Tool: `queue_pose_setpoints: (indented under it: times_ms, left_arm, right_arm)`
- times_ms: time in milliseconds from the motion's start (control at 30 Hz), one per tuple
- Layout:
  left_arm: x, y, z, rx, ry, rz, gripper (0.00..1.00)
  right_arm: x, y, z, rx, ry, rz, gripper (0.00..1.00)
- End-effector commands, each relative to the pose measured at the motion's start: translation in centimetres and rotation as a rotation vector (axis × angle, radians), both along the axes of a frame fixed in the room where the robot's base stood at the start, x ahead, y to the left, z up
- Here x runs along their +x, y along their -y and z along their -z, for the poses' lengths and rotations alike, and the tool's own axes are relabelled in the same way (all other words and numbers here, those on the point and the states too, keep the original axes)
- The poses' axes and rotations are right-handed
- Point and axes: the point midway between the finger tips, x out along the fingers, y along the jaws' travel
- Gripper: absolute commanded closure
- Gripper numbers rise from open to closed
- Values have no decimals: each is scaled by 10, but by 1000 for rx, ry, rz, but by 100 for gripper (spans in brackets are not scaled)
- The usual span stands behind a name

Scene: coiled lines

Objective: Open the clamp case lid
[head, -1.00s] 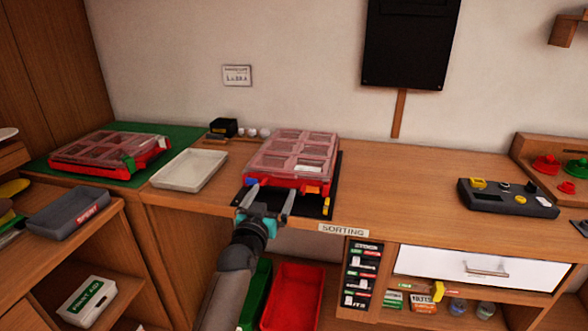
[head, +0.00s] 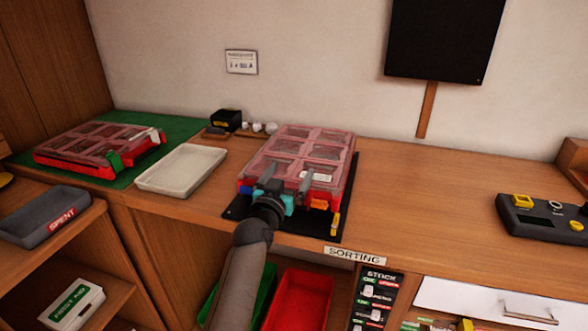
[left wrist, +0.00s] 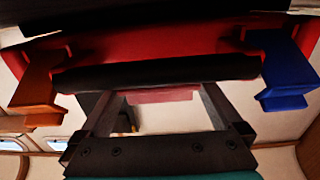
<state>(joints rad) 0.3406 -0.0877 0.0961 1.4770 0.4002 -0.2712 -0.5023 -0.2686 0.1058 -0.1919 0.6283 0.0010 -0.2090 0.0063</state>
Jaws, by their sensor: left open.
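A red case with a clear, compartmented lid (head: 300,150) stands on a black mat (head: 334,222) on the bench, its lid down. Its front has a blue latch (head: 246,187) at the left and an orange latch (head: 319,204) at the right. My left gripper (head: 286,177) is open and empty at the case's front edge, between the latches; contact cannot be told. In the left wrist view, the orange latch (left wrist: 38,92) is left and the blue latch (left wrist: 284,70) right of the open fingers, with the red front (left wrist: 170,40) close above. My right gripper is out of view.
A similar red case (head: 95,147) lies on a green mat (head: 185,135) at the left. A white tray (head: 182,170) sits between the cases. Red (head: 300,300) and green bins are below the bench edge. The bench right of the case is clear up to a grey device (head: 540,220).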

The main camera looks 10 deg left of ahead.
Motion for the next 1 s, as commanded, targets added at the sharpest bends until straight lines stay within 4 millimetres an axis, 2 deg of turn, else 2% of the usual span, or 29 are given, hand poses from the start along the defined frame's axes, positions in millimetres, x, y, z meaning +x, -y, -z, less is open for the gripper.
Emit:
queue_pose_setpoints:
  times_ms: [333, 367, 1000]
  left_arm:
    - [0, 0, 0, 0, 0, 0, 0]
    - [0, 0, 0, 0, 0, 0, 2]
    - [0, 0, 0, 0, 0, 0, 74]
  right_arm:
    - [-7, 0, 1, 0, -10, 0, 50]
    - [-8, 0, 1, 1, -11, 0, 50]
    - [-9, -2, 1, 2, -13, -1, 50]
